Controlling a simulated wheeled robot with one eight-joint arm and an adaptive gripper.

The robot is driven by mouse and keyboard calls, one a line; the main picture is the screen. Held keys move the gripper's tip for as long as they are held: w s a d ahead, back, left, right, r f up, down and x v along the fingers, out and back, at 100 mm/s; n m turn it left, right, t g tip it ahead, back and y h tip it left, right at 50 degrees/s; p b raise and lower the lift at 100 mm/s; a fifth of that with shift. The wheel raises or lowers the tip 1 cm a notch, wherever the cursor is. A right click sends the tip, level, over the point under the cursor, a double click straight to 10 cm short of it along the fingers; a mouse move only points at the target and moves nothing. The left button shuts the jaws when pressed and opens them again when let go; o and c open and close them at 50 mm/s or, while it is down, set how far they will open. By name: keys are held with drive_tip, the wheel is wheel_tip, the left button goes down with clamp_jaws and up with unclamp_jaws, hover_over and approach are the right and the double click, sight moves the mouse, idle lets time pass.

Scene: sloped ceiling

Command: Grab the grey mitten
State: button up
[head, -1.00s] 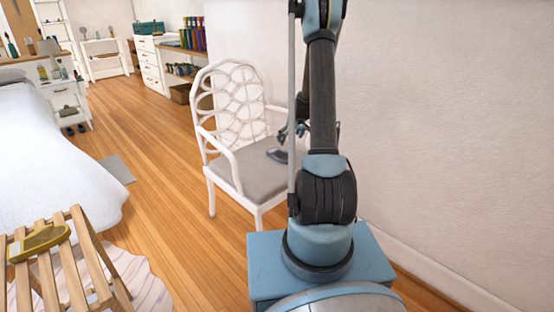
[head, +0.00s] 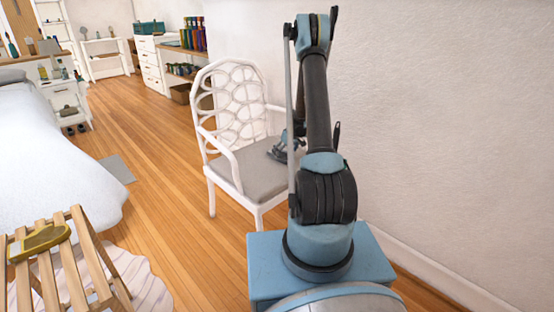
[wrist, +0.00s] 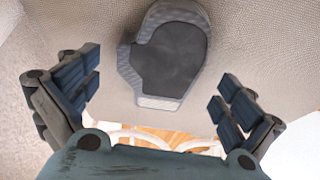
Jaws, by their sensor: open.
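The grey mitten (wrist: 170,60) lies flat on the chair's grey seat, with a lighter grey edge and a pale cuff. In the wrist view it sits ahead of and between my open fingers, not touching either. My gripper (wrist: 160,97) is open and empty, its dark blue padded fingers spread wide to both sides. In the head view my gripper (head: 283,151) is low over the right part of the seat, and hides most of the mitten there.
The white chair (head: 231,94) has a lattice back and armrests around its grey seat (head: 252,180). A wall (head: 450,120) stands close on the right. A slatted wooden rack (head: 75,262) holds a yellow-edged mitten (head: 40,240) at lower left. Wooden floor is open between chair and bed.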

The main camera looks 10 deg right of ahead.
drive_tip(key=shift+x, duration=0.9)
drive_tip(key=shift+c, duration=0.6)
drive_tip(key=c, duration=0.9)
drive_tip(key=shift+c, duration=0.2)
drive_tip(key=shift+r, duration=0.15)
